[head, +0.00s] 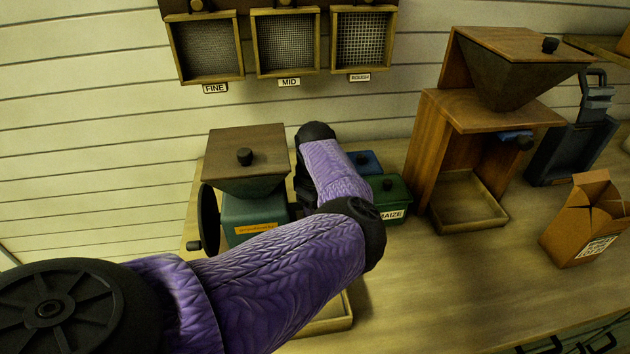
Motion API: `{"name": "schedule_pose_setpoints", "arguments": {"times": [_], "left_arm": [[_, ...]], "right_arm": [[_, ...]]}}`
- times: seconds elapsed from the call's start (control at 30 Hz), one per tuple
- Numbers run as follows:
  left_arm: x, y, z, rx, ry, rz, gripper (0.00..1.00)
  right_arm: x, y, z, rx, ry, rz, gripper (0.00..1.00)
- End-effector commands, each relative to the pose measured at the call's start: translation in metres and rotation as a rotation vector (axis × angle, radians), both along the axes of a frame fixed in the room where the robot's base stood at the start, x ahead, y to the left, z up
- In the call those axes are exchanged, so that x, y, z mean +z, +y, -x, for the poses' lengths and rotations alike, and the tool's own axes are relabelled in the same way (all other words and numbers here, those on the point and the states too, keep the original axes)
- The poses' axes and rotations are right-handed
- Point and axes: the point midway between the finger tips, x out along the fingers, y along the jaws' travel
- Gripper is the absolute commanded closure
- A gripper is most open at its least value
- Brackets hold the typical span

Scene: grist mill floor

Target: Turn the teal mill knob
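The teal mill (243,212) stands on the bench left of centre, with a wooden-topped hopper (250,145) and a small orange label on its front. A dark round knob (244,156) sits on the hopper top. A black wheel (208,215) with a stub handle (195,245) is on the mill's left side. I cannot tell which of these is the task's knob; part of the mill is hidden by my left arm. My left arm's purple sleeve crosses in front, its black wrist end just right of the mill. My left gripper's fingers cannot be made out. My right gripper is out of view.
A green MAIZE box (390,198) and a blue-lidded box (366,161) stand right of my arm. Farther right are a tall wooden mill (440,140), a dark metal device (580,140) and an open paper bag (585,225). Sieves hang above. The front-right bench is clear.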

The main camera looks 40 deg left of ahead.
Motion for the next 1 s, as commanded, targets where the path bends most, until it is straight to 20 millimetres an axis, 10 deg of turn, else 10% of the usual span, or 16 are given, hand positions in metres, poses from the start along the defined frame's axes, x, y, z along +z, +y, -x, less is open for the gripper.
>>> {"name": "schedule_pose_setpoints", "arguments": {"times": [0.07, 0.1, 0.23, 0.57, 1.0], "left_arm": [[0.0, 0.0, 0.0, -0.001, -0.001, 0.0, 1.0], [0.0, 0.0, 0.0, -0.001, -0.001, 0.0, 0.49], [0.0, 0.0, 0.0, -0.001, -0.001, 0.0, 0.22], [0.008, 0.0, 0.0, 0.001, -0.002, -0.002, 0.22], [0.097, 0.0, -0.001, 0.0, -0.001, -0.001, 0.22]], "right_arm": [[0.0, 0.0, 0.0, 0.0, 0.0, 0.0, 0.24], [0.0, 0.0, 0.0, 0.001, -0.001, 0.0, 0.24], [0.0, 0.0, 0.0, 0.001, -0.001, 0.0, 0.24], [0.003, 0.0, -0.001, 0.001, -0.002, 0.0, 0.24], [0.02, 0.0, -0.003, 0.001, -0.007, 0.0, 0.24]]}}
